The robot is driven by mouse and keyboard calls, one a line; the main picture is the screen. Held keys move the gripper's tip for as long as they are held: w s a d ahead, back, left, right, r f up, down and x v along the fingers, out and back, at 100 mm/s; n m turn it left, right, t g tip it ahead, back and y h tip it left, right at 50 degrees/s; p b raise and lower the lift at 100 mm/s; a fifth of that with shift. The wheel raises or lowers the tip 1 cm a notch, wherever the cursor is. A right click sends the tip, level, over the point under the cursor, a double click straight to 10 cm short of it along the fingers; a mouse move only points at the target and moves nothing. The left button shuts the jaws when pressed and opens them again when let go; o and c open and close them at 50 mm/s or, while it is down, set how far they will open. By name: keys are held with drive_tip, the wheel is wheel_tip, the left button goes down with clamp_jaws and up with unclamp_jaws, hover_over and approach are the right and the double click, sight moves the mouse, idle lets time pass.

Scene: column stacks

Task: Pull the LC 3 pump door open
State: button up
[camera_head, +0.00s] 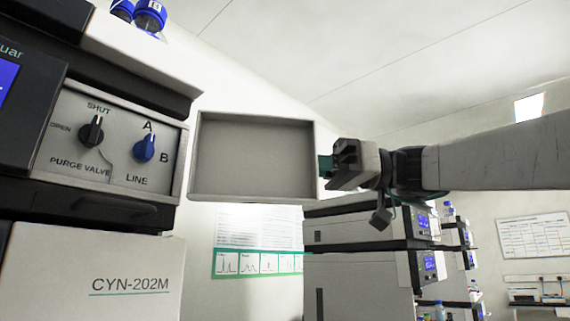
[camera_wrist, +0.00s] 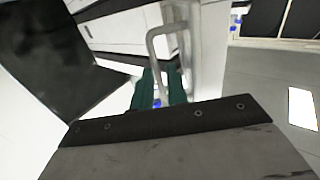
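The pump door (camera_head: 253,158) stands swung out from the front of the pump in the head view, its hollow, rimmed inner side facing the camera. Its left edge is beside the pump's valve panel (camera_head: 118,140), which is exposed. My gripper (camera_head: 325,166) is at the door's right edge. In the wrist view a pale bar handle (camera_wrist: 152,45) runs down between the green fingertips of my gripper (camera_wrist: 160,90), which appear closed on it. The exact contact is small and partly hidden.
Blue-capped bottles (camera_head: 148,14) stand on top. Another instrument stack (camera_head: 365,275) stands behind the door and arm, at lower right. A chart poster (camera_head: 257,262) hangs on the back wall.

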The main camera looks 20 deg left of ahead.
drive_tip(key=shift+v, duration=2.7)
drive_tip(key=w+f+m+t+h, duration=0.2)
drive_tip(key=w+f+m+t, duration=0.2)
drive_tip(key=f+m, duration=0.65)
drive_tip(key=s+d+f+m+t+h, duration=0.1)
drive_tip(key=d+f+m+t+h, duration=0.15)
drive_tip(key=d+f, duration=0.4)
drive_tip(key=s+d+f+m+t+h, duration=0.15)
drive_tip(key=d+f+m, duration=0.25)
drive_tip(key=f, duration=0.6)
drive_tip(key=s+d+f+m+t+h, duration=0.1)
drive_tip(key=s+d+f+m+h, duration=0.1)
drive_tip(key=s+d+f, duration=0.3)
drive_tip(key=s+d+f+m+t+h, duration=0.1)
drive_tip(key=s+d+f+m+h, duration=0.2)
drive_tip(key=d, duration=1.1)
drive_tip(key=s+d+f+m+t+h, duration=0.1)
drive_tip(key=s+d+f+m+h, duration=0.2)
drive_tip(key=s+d+f, duration=0.5)
wheel_tip(320, 180, down, 6)
drive_tip(key=shift+s+d+f+h, duration=0.1)
drive_tip(key=shift+s+d+h, duration=0.35)
drive_tip(key=shift+d, duration=0.25)
